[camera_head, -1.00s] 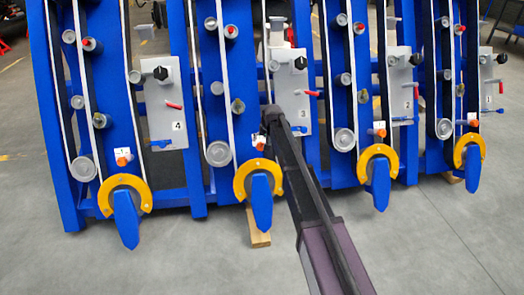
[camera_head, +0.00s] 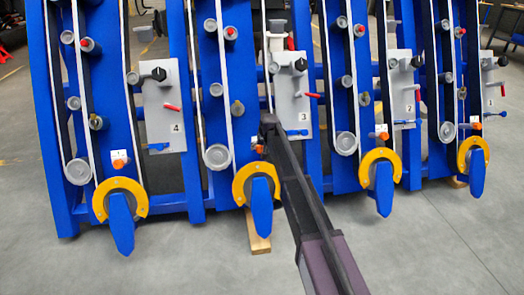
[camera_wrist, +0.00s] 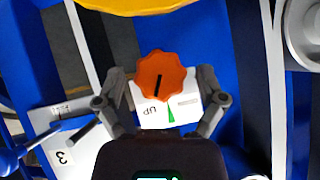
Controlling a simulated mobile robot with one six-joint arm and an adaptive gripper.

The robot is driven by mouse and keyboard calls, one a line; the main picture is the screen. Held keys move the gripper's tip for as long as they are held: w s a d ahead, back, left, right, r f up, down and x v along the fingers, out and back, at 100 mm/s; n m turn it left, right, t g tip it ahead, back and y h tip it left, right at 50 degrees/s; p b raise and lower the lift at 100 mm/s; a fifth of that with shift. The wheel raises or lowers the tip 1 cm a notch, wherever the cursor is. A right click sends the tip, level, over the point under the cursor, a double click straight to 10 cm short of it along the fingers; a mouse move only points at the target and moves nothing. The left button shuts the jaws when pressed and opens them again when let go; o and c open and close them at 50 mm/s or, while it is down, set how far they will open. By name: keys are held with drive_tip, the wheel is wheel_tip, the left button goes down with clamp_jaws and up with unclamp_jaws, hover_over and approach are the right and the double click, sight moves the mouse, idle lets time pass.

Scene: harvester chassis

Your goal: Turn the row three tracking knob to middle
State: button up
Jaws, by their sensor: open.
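The row three tracking knob is a scalloped orange knob (camera_wrist: 161,72) in front of a white plate (camera_wrist: 155,119) with a green wedge and upside-down lettering. A short black line on the knob runs nearly straight down in the wrist view, leaning slightly left at the bottom, toward the lettering left of the wedge. My gripper (camera_wrist: 162,82) is open, with one finger on each side of the knob and a visible gap to both. In the head view my gripper (camera_head: 267,135) is beside the small orange knob (camera_head: 259,149), left of the row three panel.
The grey panel marked 3 (camera_head: 288,92) carries a black knob, a red lever and a blue lever (camera_head: 297,133) close right of my gripper. A yellow guard (camera_head: 241,184) sits just below the knob. Blue frame beams stand on both sides.

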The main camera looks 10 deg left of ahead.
drive_tip(key=c, duration=1.1)
drive_tip(key=shift+c, duration=0.2)
drive_tip(key=shift+a+n+h, duration=0.15)
drive_tip(key=shift+n+h, duration=0.45)
drive_tip(key=shift+n, duration=0.1)
drive_tip(key=shift+n+t+h, duration=0.6)
drive_tip(key=shift+n+h, duration=0.3)
drive_tip(key=shift+n, duration=0.1)
drive_tip(key=o, duration=1.1)
drive_tip(key=shift+o, duration=0.2)
